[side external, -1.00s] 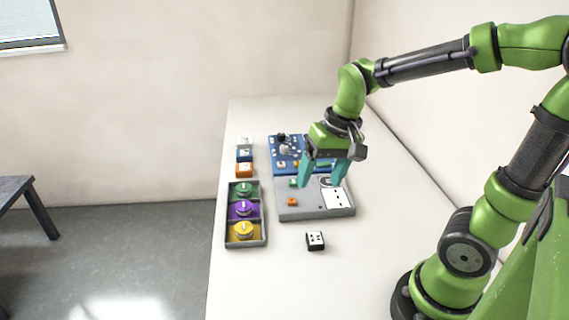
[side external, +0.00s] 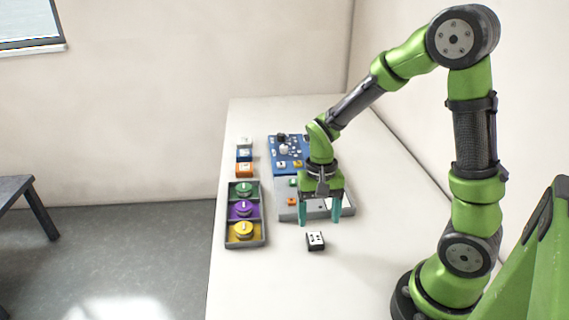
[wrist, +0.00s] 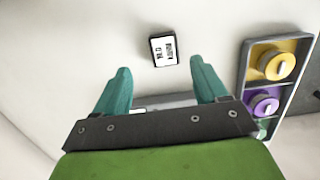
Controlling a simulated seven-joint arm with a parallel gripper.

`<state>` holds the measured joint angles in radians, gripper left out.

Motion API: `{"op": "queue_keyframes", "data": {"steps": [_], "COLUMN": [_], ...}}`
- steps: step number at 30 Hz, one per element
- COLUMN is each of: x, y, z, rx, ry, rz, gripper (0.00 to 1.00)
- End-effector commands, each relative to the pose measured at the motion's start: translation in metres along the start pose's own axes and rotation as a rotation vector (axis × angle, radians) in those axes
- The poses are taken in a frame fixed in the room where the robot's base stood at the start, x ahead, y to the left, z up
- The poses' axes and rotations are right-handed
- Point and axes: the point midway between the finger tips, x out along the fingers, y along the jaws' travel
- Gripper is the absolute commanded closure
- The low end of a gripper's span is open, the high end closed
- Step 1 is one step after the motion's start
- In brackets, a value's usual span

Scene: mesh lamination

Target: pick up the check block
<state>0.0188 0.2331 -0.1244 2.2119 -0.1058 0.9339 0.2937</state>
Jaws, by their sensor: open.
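The check block (side external: 315,240) is a small black block with a white top bearing dark marks. It lies on the bare white table in front of the grey board. In the wrist view the check block (wrist: 163,49) shows beyond the fingertips, between their lines. My gripper (side external: 319,222) has teal fingers that are apart and empty. It hangs above the front edge of the grey board, just behind the block and not touching it. In the wrist view my gripper (wrist: 160,66) is open with the fingers spread wide.
A dark tray (side external: 263,226) with green, purple and yellow knobbed pieces stands left of the block. The grey board (side external: 287,212) lies behind, with a blue board (side external: 277,162) farther back. Table around the block is clear.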

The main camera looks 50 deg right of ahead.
Motion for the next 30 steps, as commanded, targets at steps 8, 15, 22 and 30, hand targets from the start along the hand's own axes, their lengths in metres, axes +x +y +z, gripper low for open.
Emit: {"op": "queue_keyframes", "data": {"steps": [8,15,22,30], "x": [0.025,0.056,0.059,0.059], "y": [-0.003,-0.006,-0.007,-0.007], "z": [0.001,0.001,0.000,0.000], "rx": [-0.001,0.000,0.000,0.000], "ry": [-0.003,-0.002,0.000,0.001], "rz": [0.004,0.002,-0.001,-0.001], "gripper": [0.28,0.28,0.28,0.61]}}
